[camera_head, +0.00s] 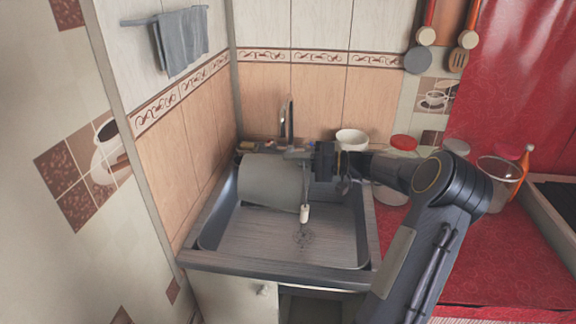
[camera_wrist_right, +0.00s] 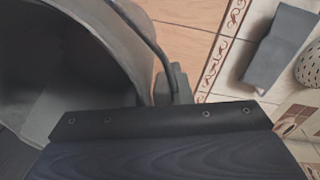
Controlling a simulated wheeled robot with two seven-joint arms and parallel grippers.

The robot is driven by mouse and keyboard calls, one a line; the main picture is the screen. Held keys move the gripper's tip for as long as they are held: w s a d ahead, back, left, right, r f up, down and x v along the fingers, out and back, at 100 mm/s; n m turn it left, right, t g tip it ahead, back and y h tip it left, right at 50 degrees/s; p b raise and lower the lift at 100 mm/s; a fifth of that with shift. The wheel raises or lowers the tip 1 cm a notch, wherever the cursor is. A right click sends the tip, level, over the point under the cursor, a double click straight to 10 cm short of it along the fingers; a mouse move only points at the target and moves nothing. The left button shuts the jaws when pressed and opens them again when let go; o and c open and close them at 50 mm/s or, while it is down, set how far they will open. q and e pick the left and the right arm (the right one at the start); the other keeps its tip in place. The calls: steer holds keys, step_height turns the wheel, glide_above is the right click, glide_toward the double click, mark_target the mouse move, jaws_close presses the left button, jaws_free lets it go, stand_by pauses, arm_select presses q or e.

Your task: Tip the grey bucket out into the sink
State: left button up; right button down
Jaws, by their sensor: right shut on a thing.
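The grey bucket (camera_head: 270,182) is tipped onto its side over the back left of the sink (camera_head: 255,255), with its mouth out of sight in the head view. Its handle hangs down with a pale grip at the end. My right gripper (camera_head: 304,155) is shut on the bucket at its upper right side. In the right wrist view the bucket (camera_wrist_right: 120,45) fills the left side, and part of its shaded inside shows. Whether anything is in it cannot be told. A dark drain spot shows on the sink floor. My left gripper is out of view.
A faucet (camera_head: 287,125) stands behind the sink. A white bowl (camera_head: 352,138) and jars stand right of it, with a clear container (camera_head: 497,170) and an orange bottle (camera_head: 524,170) on the red oilcloth (camera_head: 500,255). A tiled wall closes the left.

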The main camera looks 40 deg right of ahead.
steer(key=shift+s+d+f+t+y+b, duration=0.3)
steer(key=shift+s+d+f+t+b, duration=0.1)
steer(key=shift+s+d+f+b, duration=0.15)
steer(key=shift+s+d+r+t+y+b, duration=0.15)
steer(key=shift+s+d+t+y+b, duration=0.4)
steer(key=shift+s+d+t+b, duration=0.4)
steer(key=shift+s+d+r+t+y+b, duration=0.1)
steer(key=shift+s+d+t+y+b, duration=0.4)
steer(key=shift+s, duration=0.75)
steer(key=shift+d, duration=0.2)
